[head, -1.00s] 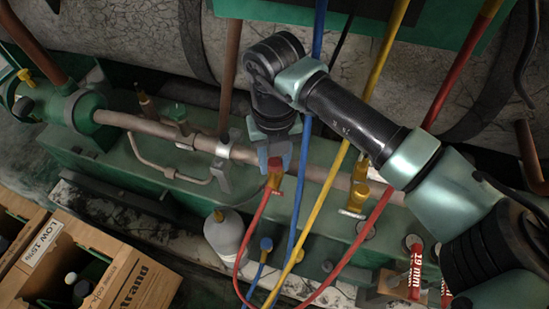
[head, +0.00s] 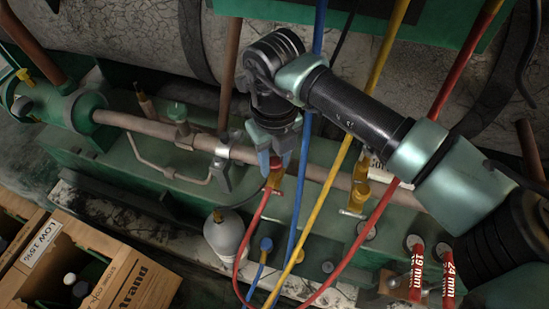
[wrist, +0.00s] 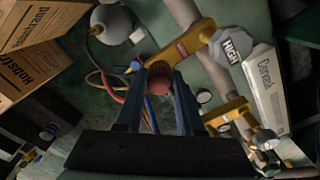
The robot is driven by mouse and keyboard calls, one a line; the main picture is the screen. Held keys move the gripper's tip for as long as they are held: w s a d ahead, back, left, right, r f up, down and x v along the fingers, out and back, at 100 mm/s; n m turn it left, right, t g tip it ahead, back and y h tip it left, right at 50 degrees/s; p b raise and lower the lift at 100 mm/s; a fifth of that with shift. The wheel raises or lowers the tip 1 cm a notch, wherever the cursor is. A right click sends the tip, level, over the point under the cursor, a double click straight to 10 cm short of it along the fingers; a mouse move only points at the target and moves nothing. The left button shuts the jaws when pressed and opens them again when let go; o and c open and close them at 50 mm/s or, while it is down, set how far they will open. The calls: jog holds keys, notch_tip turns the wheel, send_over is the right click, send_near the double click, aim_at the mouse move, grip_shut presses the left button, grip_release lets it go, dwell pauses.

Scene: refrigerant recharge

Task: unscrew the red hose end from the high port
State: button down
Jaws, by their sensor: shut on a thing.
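The red hose end (head: 273,183) is at the brass fitting on the copper pipe, with the red hose (head: 240,245) curving down from it. My gripper (head: 275,169) reaches down from above, and its blue fingers are shut on the red hose end. In the wrist view the red hose end (wrist: 160,82) sits between the two dark blue fingers. The brass high port (wrist: 186,46) runs up and right from there to a round knob marked HIGH (wrist: 232,46). The fingers and the hose end hide the joint, so I cannot tell whether the threads are engaged.
The blue hose (head: 299,200) and yellow hose (head: 325,200) pass close right of my gripper. A second brass valve (head: 357,195) stands further right. A grey bottle (head: 226,235) is in front. Cardboard boxes (head: 125,285) are at lower left; wrenches (head: 416,270) stand at lower right.

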jog(key=n, duration=0.3)
jog(key=shift+a+n, duration=0.1)
jog(key=shift+n, duration=0.2)
jog(key=shift+n, duration=0.4)
jog(key=shift+n+b, duration=0.35)
jog(key=shift+n, duration=1.05)
